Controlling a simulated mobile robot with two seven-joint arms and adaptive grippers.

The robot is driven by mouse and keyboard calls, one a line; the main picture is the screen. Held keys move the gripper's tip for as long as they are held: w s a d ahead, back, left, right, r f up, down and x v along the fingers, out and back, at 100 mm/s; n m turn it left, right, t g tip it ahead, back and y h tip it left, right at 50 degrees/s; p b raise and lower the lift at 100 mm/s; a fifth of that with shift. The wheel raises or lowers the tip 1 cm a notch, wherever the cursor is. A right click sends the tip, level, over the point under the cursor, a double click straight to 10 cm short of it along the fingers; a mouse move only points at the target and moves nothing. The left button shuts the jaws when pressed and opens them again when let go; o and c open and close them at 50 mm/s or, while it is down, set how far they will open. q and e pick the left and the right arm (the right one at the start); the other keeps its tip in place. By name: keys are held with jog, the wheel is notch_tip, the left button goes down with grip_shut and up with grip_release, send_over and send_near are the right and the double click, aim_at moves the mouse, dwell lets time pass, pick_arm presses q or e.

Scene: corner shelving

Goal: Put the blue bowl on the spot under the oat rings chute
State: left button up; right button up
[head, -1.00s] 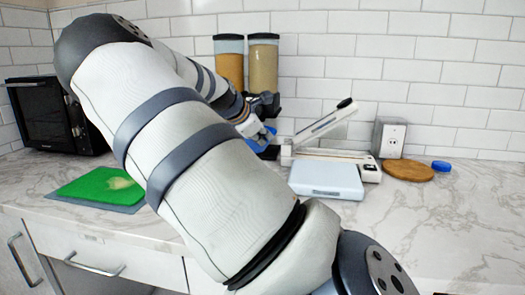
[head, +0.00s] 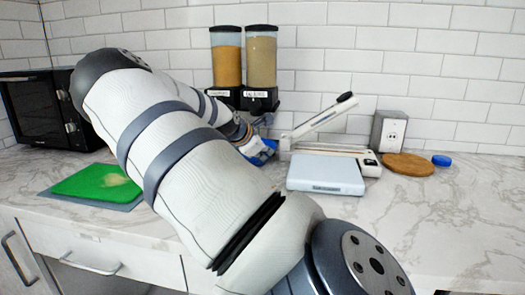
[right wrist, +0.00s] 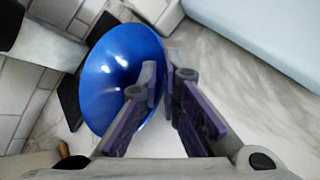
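The blue bowl (right wrist: 118,78) fills much of the right wrist view, with one finger inside it and one outside. My right gripper (right wrist: 160,82) is shut on the bowl's rim. In the head view, part of the bowl (head: 266,148) shows just past my right gripper (head: 248,142), in front of the dispensers and low over the counter. Two dispensers stand at the back wall: the left (head: 226,62) has orange-brown contents, the right (head: 262,62) paler tan contents. Their labels are too small to read surely. My arm hides the counter under the left one. My left gripper is not in view.
A white and black hinged device (head: 322,150) and a pale blue flat box (head: 325,174) stand right of the bowl. A socket box (head: 389,132), round wooden board (head: 407,165) and blue lid-like piece (head: 441,160) lie farther right. A green board (head: 97,184) and black oven (head: 45,112) are left.

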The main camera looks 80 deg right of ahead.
jog(key=shift+o, duration=1.3)
jog(key=shift+w+r, duration=0.1)
jog(key=shift+r, duration=0.15)
jog(key=v, duration=1.2)
jog(key=shift+f, duration=0.1)
